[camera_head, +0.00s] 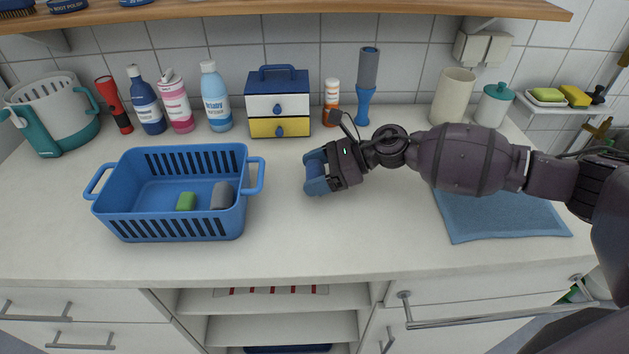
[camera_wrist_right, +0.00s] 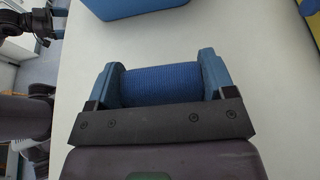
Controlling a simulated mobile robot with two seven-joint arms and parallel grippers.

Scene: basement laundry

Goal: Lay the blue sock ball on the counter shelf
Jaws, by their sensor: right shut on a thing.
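The blue sock ball (camera_wrist_right: 160,87) is a ribbed dark-blue roll in the right wrist view. My right gripper (camera_head: 317,173) is shut on it, with one blue finger at each end of the roll. In the head view the gripper hangs over the middle of the counter, right of the blue basket, and mostly hides the sock ball. Open shelves (camera_head: 270,301) are set in the counter front below, between the drawers. My left gripper is out of the head view; a dark arm part with blue bits, probably it, shows small at the right wrist view's upper left (camera_wrist_right: 35,22).
The blue basket (camera_head: 125,211) holds a green block (camera_head: 186,201) and a grey item (camera_head: 222,196). Bottles, a small drawer box (camera_head: 279,104) and a blue-handled tool (camera_head: 366,88) line the back wall. A blue cloth (camera_head: 500,218) lies right. The counter's front middle (camera_head: 330,245) is clear.

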